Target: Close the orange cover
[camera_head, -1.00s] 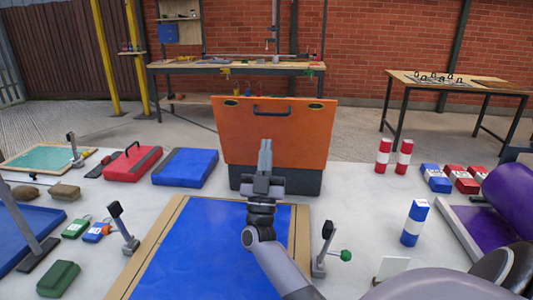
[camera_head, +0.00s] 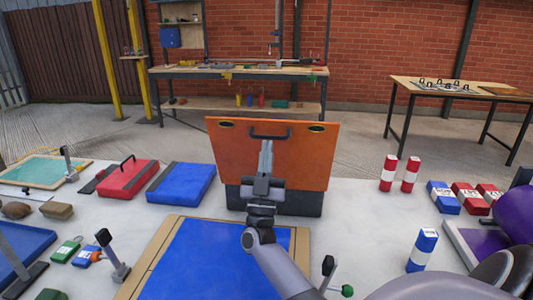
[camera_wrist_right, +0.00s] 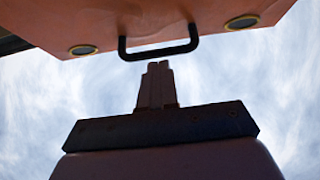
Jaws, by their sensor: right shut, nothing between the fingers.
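The orange cover (camera_head: 230,155) is a broad flat lid standing raised on a dark grey case base (camera_head: 300,203) in the head view. It has a black handle (camera_head: 270,135) and two oval inserts along its top edge. My right gripper (camera_head: 266,143) is shut and empty, in front of the cover's face with its tips pointing up just under the handle. In the right wrist view the cover (camera_wrist_right: 100,22) spans the top, and the shut fingertips (camera_wrist_right: 158,66) lie just short of the handle (camera_wrist_right: 158,52). I cannot tell whether they touch. My left gripper is out of view.
A blue mat (camera_head: 205,260) with a wooden border lies in front of the case. A blue case (camera_head: 181,183) and a red case (camera_head: 128,180) lie left of it. Red-and-white cylinders (camera_head: 389,173) stand to the right. A workbench (camera_head: 240,72) stands behind.

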